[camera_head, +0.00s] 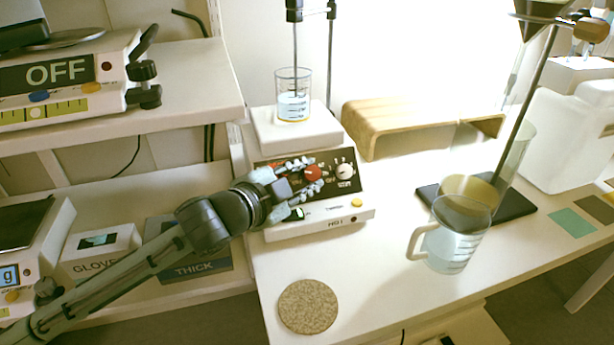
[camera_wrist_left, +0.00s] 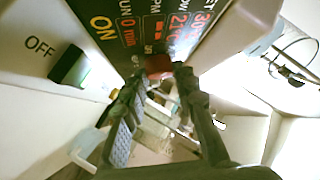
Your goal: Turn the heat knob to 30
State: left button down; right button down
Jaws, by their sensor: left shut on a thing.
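The hotplate stirrer (camera_head: 320,222) stands on the white bench, its dark control panel (camera_head: 340,160) facing me. A red knob (camera_head: 313,173) sits on the panel's left part and a white knob (camera_head: 345,171) to its right. My left gripper (camera_head: 309,175) reaches in from the left, its fingers on either side of the red knob and shut on it. In the left wrist view the red knob (camera_wrist_left: 158,66) shows between the fingertips. The panel display (camera_wrist_left: 165,25) there shows orange characters, partly cut off. The knob's pointer is hidden. My right gripper is out of view.
A beaker of liquid (camera_head: 293,100) stands on the hotplate, with a rod reaching down into it. A jug (camera_head: 455,240) and a stand base (camera_head: 500,206) are to the right. A cork mat (camera_head: 308,307) lies in front. A wooden riser (camera_head: 395,125) stands behind.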

pick_arm(q)
jog(key=shift+w+r+m+g, duration=0.1)
jog(key=shift+r+m+g, duration=0.05)
jog(key=shift+m+g, duration=0.6)
jog(key=shift+m, duration=0.25)
jog(key=c, duration=1.2)
grip_release()
jog(key=v, duration=1.2)
jog(key=shift+a, duration=0.15)
